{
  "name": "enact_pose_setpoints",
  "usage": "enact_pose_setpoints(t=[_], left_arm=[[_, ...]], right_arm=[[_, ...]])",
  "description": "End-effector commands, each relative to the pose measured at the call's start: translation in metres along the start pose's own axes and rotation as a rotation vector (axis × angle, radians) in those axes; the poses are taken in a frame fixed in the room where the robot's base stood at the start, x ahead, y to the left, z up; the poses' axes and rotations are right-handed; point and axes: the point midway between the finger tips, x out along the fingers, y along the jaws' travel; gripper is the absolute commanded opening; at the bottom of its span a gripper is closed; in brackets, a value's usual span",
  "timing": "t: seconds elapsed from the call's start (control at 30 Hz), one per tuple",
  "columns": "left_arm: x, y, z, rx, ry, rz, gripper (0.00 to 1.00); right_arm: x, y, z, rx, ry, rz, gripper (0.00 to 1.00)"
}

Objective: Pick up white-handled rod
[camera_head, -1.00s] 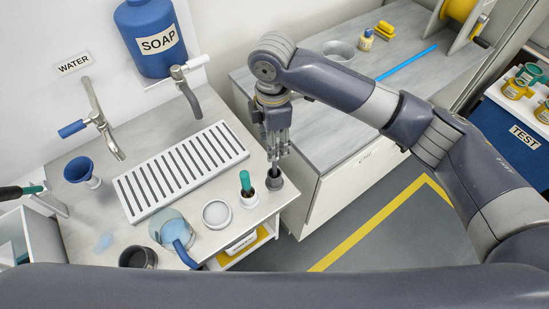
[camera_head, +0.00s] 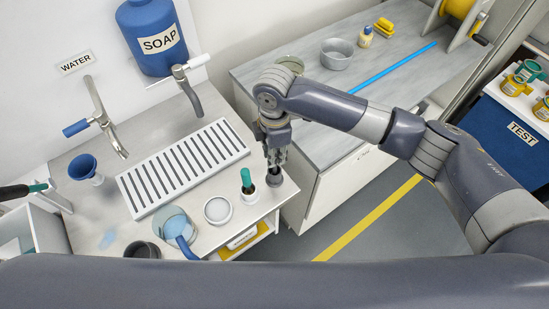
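My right gripper (camera_head: 275,164) points down at the right front corner of the sink counter (camera_head: 205,243). Its fingertips are just above or at the mouth of a small dark grey cup (camera_head: 274,181). Whether the fingers are open or shut, or touch anything, is too small to tell. I cannot make out a white-handled rod; the gripper may hide what stands in the cup. My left gripper is not in view.
A slotted drain tray (camera_head: 181,166) lies behind. A grey bench (camera_head: 345,82) is to the right.

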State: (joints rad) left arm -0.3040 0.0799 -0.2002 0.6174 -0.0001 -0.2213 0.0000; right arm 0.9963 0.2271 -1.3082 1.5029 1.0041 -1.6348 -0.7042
Motion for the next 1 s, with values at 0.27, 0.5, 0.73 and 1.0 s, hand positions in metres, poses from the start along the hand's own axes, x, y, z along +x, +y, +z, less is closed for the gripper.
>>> enact_pose_setpoints(t=[0.27, 0.5, 0.73, 1.0], left_arm=[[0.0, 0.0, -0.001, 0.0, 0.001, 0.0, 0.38], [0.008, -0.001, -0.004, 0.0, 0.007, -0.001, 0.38], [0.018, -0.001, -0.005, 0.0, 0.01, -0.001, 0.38], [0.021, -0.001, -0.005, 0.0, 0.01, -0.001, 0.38]], right_arm=[[-0.001, 0.0, 0.0, 0.0, 0.0, 0.001, 0.0], [-0.027, 0.001, 0.0, 0.0, 0.001, 0.005, 0.0], [-0.074, 0.002, 0.0, 0.001, 0.002, 0.005, 0.0], [-0.1, 0.001, 0.0, 0.0, 0.002, 0.0, 0.0]])
